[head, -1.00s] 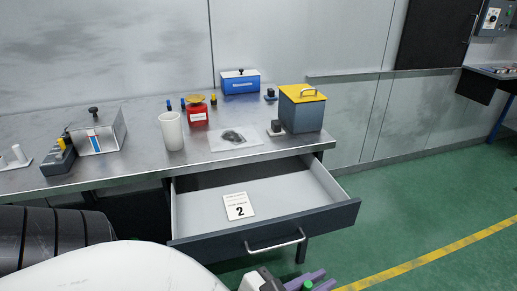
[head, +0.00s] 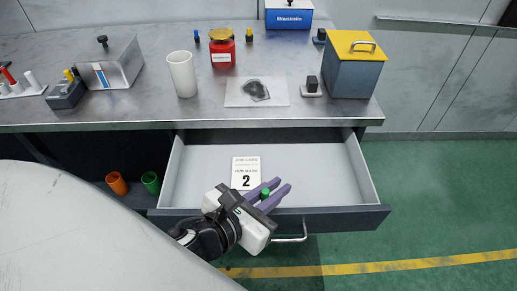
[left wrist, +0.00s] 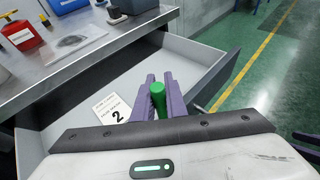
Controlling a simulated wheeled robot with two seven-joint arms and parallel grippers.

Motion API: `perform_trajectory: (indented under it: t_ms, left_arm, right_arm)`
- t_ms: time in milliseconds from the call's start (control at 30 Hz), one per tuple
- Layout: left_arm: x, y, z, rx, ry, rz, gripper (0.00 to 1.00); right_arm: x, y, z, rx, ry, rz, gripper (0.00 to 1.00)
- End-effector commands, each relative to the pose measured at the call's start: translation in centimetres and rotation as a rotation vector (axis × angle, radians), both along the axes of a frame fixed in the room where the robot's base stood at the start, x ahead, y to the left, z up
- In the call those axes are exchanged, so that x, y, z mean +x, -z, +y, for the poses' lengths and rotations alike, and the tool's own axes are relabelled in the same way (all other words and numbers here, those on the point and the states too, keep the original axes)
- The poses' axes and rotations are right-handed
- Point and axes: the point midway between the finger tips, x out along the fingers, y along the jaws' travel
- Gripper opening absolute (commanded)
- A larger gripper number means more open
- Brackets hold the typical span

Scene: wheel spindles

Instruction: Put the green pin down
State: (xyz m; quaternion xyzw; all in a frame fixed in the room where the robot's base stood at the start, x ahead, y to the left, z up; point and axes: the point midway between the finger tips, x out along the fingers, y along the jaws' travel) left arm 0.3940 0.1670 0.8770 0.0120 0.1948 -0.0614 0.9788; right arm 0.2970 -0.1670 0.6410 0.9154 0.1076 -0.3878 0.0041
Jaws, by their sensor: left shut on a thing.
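My left gripper (head: 270,194) has purple fingers shut on the green pin (head: 265,191). In the head view it is over the front part of the open drawer (head: 310,165), near the front panel. The left wrist view shows the green pin (left wrist: 158,98) upright between the two fingers, its lower part hidden. A white card marked 2 (head: 246,172) lies on the drawer floor, just behind the fingers. At the right edge of the left wrist view, purple parts (left wrist: 306,144) that look like my right gripper are cut off, and their state is unclear.
The metal bench (head: 140,115) carries a white cup (head: 182,74), a red jar (head: 222,50), a grey box with a yellow lid (head: 352,70) and a clear bag (head: 256,92). Orange (head: 117,183) and green (head: 151,182) cups stand below. The drawer's right half is clear.

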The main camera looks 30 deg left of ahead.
Motion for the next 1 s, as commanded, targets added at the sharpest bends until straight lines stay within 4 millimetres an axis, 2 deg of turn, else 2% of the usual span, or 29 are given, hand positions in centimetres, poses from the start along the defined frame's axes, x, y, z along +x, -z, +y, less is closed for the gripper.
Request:
perform_trajectory:
  t_ms: [33, 200, 433, 567, 733, 867, 1000]
  left_arm:
    - [1.1, -0.5, -0.8, 0.004, 0.034, -0.010, 0.00]
    - [3.9, -0.5, -3.3, 0.006, 0.139, -0.010, 0.00]
    - [8.7, -0.5, -5.1, 0.008, 0.262, -0.009, 0.00]
    - [12.5, -0.5, -4.7, 0.010, 0.309, -0.008, 0.00]
    - [17.0, 0.8, -3.0, 0.005, 0.327, -0.006, 0.00]
    - [18.5, 1.2, -2.2, 0.001, 0.329, -0.001, 0.00]
    - [18.8, 3.4, -2.1, -0.003, 0.328, 0.003, 0.00]
  right_arm:
    - [-0.2, -0.4, 0.0, 0.000, 0.000, 0.004, 0.40]
    - [-0.4, -1.0, 0.0, -0.001, 0.000, 0.009, 0.40]
    - [-0.4, -1.6, -0.1, -0.002, 0.001, 0.008, 0.40]
    - [-0.3, -1.6, -0.1, -0.001, 0.001, 0.007, 0.40]
    - [-0.2, 0.2, -0.1, -0.001, 0.001, 0.004, 0.40]
    - [-0.2, 0.8, -0.1, -0.002, 0.002, 0.005, 0.40]
    - [-0.2, 1.2, -0.1, -0.002, 0.002, 0.004, 0.40]
